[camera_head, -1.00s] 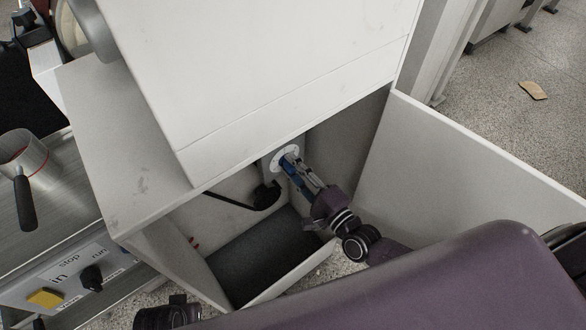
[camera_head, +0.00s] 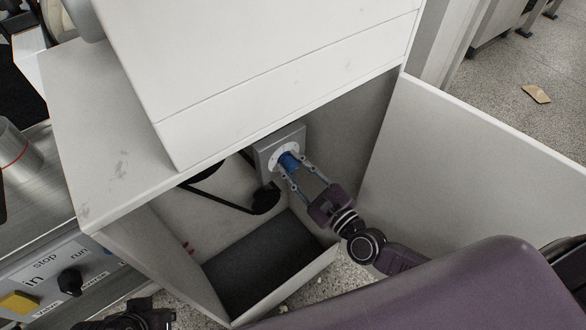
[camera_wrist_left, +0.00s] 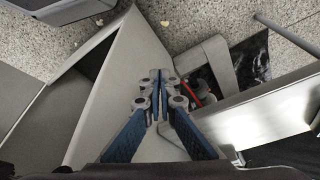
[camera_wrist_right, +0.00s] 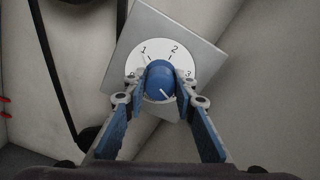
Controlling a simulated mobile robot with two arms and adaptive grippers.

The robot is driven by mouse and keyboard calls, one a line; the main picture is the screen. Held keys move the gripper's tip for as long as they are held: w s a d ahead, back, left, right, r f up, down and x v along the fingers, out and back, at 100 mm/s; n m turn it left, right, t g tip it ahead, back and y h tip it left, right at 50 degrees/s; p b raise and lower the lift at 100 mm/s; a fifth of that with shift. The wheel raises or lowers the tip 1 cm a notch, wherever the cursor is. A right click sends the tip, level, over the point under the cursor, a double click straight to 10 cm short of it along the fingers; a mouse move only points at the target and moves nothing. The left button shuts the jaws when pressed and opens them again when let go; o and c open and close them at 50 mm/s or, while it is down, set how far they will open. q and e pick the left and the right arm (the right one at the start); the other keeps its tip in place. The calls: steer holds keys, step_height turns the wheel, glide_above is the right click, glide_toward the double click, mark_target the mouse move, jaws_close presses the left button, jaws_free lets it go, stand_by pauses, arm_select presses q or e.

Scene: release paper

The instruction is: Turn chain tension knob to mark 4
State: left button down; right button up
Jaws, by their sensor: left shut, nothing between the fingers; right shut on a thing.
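The chain tension knob (camera_wrist_right: 159,77) is blue and sits on a white dial (camera_wrist_right: 142,59) on a grey plate. Marks 1, 2 and 3 show on the dial; its lower part is hidden by the knob and fingers. A white line on the knob points down and to the right in the right wrist view. My right gripper (camera_wrist_right: 160,84) has one finger on each side of the knob and is shut on it. The knob also shows in the head view (camera_head: 288,161), with my right gripper (camera_head: 287,169) at it. My left gripper (camera_wrist_left: 158,87) is shut and empty, away from the dial.
The dial plate is inside an open pale cabinet (camera_head: 85,190), below a white overhanging housing (camera_head: 270,75). A black belt (camera_wrist_right: 47,50) runs left of the dial. A pale panel (camera_head: 470,150) stands right of my right arm. A control panel with a black knob (camera_head: 70,281) is at lower left.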

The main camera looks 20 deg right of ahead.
steer(key=shift+f+m, duration=0.15)
steer(key=shift+m, duration=0.35)
arm_select(q)
steer(key=shift+w+d+t+b, duration=0.2)
steer(key=shift+w+t, duration=0.1)
steer(key=shift+w, duration=0.4)
steer(key=shift+w+d+t+b, duration=0.15)
steer(key=shift+w+t, duration=0.15)
steer(key=shift+w, duration=0.35)
arm_select(e)
steer(key=shift+m, duration=0.3)
steer(key=o, duration=1.2)
steer(key=shift+c, duration=0.2)
steer(key=shift+s, duration=0.1)
steer(key=v, duration=1.1)
steer(key=shift+s+d, duration=0.15)
steer(key=shift+s, duration=0.25)
